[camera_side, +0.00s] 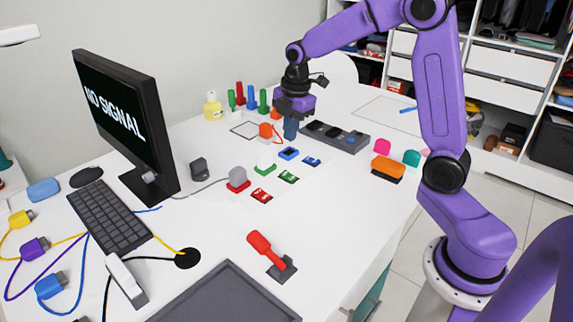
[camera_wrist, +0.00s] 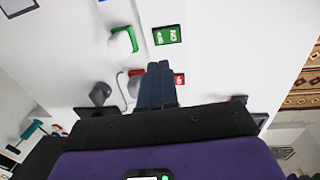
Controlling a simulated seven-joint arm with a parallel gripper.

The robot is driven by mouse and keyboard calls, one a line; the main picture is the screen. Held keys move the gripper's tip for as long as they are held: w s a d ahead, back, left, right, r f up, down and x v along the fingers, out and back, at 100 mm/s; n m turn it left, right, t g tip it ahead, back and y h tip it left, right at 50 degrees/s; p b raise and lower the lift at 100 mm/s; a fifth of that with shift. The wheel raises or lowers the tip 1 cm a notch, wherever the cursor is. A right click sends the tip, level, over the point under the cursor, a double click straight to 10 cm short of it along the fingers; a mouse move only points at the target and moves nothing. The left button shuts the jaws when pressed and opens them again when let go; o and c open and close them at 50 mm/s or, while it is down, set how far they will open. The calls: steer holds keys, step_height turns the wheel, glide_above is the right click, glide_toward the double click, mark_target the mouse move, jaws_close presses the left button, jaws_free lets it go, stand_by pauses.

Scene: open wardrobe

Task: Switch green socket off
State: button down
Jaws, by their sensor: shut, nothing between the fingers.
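The green switch (camera_side: 289,177) lies flat on the white desk, to the right of the green socket (camera_side: 265,168), which has a white plug in it. In the wrist view the green switch (camera_wrist: 167,35) has white lettering and is just beyond my fingertips. The green socket (camera_wrist: 122,42) is at its left there. My gripper (camera_side: 291,130) is shut and empty, pointing down above the desk, behind the blue socket in the side view. In the wrist view its fingers (camera_wrist: 158,68) partly hide the red switch (camera_wrist: 180,79). I cannot tell which way the green switch is set.
The blue socket (camera_side: 289,153) and blue switch (camera_side: 312,161) are behind the green pair; the red socket (camera_side: 238,186) and red switch (camera_side: 261,196) are in front. A dark grey panel (camera_side: 335,136), an orange block (camera_side: 388,166) and a red lever (camera_side: 264,247) stand nearby.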

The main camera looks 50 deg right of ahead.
mark_target(286, 174)
steer(key=f, duration=0.3)
steer(key=w+f, duration=0.1)
steer(key=f, duration=0.7)
steer(key=shift+w, duration=0.2)
steer(key=shift+f, duration=0.25)
steer(key=shift+s, duration=0.15)
steer(key=shift+s+r, duration=0.2)
steer(key=shift+s, duration=0.4)
steer(key=shift+r, duration=0.1)
